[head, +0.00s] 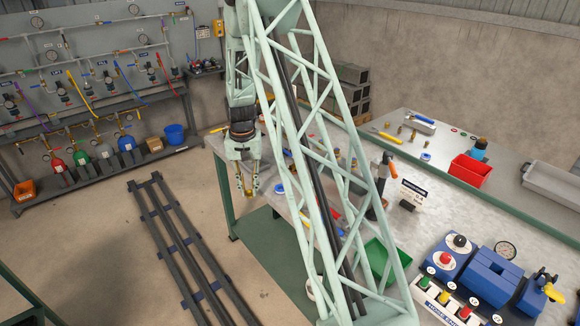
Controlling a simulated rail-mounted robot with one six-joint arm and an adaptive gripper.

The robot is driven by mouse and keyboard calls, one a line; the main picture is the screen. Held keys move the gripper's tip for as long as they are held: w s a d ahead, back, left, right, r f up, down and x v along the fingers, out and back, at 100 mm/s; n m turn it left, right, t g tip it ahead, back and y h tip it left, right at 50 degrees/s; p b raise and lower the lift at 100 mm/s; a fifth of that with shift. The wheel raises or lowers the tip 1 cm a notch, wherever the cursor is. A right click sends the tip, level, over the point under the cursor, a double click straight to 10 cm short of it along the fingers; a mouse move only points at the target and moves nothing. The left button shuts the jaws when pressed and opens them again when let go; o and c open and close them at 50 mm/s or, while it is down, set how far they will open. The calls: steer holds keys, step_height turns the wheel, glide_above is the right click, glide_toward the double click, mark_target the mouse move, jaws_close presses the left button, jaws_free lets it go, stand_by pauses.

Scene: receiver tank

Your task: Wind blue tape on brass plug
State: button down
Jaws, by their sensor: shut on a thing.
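My gripper (247,184) points down just off the left edge of the work table. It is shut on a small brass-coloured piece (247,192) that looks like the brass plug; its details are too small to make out. A small blue round thing (279,189), which looks like the roll of blue tape, lies on the table to the right of the gripper, apart from it. Another blue ring (426,156) lies farther right on the bench. I cannot tell whether any tape is on the plug.
My lattice arm hides much of the table. Small brass fittings (400,129), a red bin (470,170) and a grey tray (552,184) are on the bench at right. Floor rails (180,243) run at left.

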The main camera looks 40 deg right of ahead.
steer(key=s+d+r+m, duration=0.1)
steer(key=s+d+m, duration=0.1)
steer(key=d, duration=0.7)
steer(key=s+d+r+m+p, duration=0.1)
steer(key=s+d+r+m, duration=0.1)
steer(key=d, duration=0.7)
steer(key=shift+s+r+m, duration=0.25)
steer(key=shift+r+m, duration=0.05)
steer(key=shift+m, duration=0.1)
steer(key=shift+f, duration=0.2)
